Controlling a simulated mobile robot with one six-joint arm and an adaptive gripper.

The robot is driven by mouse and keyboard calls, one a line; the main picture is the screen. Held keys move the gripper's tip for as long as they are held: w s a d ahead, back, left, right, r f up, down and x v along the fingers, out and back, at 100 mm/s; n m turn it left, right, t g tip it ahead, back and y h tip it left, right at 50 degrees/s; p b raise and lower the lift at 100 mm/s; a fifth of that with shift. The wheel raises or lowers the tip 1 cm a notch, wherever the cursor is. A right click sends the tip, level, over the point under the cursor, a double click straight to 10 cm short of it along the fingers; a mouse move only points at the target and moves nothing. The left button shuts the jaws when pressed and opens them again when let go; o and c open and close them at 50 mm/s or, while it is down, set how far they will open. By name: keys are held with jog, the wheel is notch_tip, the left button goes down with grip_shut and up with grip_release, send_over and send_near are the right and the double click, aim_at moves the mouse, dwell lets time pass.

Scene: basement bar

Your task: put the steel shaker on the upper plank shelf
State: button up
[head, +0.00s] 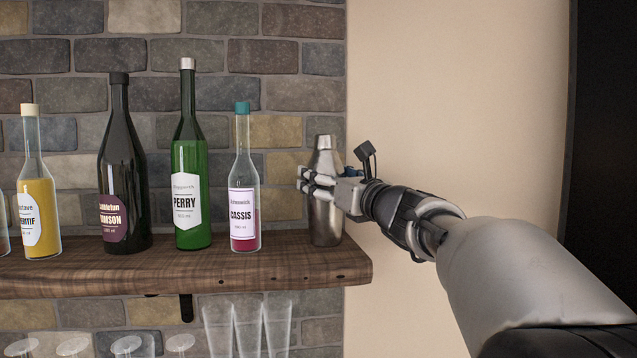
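The steel shaker (326,222) stands upright at the right end of the wooden plank shelf (180,273), and its base appears to rest on the board. My gripper (309,181) reaches in from the right at the height of the shaker's upper body. Its fingers overlap the shaker in the picture, and their tips show past its left side. The fingers hide part of the shaker's middle. Whether they press on it or stand slightly apart cannot be made out.
A cassis bottle (243,195) stands close left of the shaker. A green perry bottle (190,180), a dark bottle (123,175) and a yellow bottle (40,200) stand farther left. Clear glasses (248,325) show below the shelf. The shelf's right edge is close to the shaker.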

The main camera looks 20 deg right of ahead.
jog(key=shift+s+r, duration=0.1)
jog(key=shift+s, duration=0.05)
jog(key=o, duration=1)
jog(key=shift+f, duration=0.2)
jog(key=shift+c, duration=0.2)
jog(key=o, duration=0.5)
jog(key=shift+c, duration=0.2)
jog(key=shift+r, duration=0.15)
jog(key=shift+r, duration=0.1)
jog(key=b+v, duration=0.3)
jog(key=v, duration=0.9)
